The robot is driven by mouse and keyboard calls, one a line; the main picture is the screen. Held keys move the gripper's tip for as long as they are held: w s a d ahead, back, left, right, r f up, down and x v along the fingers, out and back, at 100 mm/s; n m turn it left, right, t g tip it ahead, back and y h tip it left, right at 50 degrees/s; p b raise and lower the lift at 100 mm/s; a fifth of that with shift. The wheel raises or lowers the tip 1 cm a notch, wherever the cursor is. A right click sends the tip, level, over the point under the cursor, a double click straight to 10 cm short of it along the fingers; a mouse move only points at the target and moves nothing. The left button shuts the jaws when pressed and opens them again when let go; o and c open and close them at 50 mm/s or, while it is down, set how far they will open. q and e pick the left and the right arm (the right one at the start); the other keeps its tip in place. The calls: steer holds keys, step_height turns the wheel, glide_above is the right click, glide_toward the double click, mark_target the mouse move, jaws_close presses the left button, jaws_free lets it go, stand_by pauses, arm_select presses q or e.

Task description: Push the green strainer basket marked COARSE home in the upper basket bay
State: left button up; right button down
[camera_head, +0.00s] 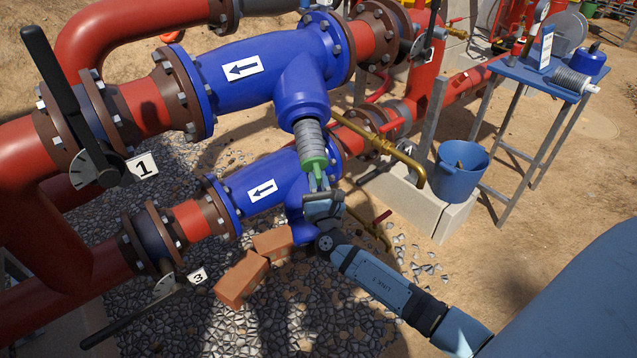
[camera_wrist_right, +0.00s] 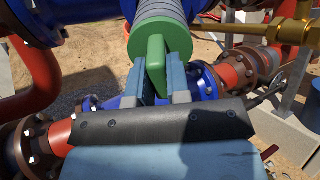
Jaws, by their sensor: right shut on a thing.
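The strainer basket (camera_head: 311,137) is a grey ribbed cylinder with a green end and handle. Its upper part is inside the open mouth of the upper blue strainer body (camera_head: 302,97); much of its length still shows below the mouth. My right gripper (camera_head: 317,185) is below it, shut on the green handle. In the right wrist view the green handle (camera_wrist_right: 156,62) sits between the two fingers of the gripper (camera_wrist_right: 162,85), with the grey mesh (camera_wrist_right: 158,10) beyond. No COARSE marking is readable. My left gripper is not in view.
The lower blue strainer body (camera_head: 270,190) lies just below and left of the gripper. A brass pipe (camera_head: 405,160) and a blue bucket (camera_head: 460,170) are to the right. A blue table (camera_head: 545,75) holds another grey basket (camera_head: 572,80). Bricks (camera_head: 242,278) lie on the gravel.

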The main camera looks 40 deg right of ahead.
mark_target(314, 162)
steer(key=shift+x, duration=1.15)
steer(key=shift+w+d+r, duration=0.1)
steer(key=shift+b+x, duration=0.4)
steer(key=shift+x, duration=0.95)
steer(key=shift+w+r, duration=0.1)
steer(key=shift+w, duration=0.05)
steer(key=shift+b+x, duration=0.7)
steer(key=shift+x, duration=2.7)
steer(key=c, duration=0.5)
jaws_free()
steer(key=shift+v, duration=3.6)
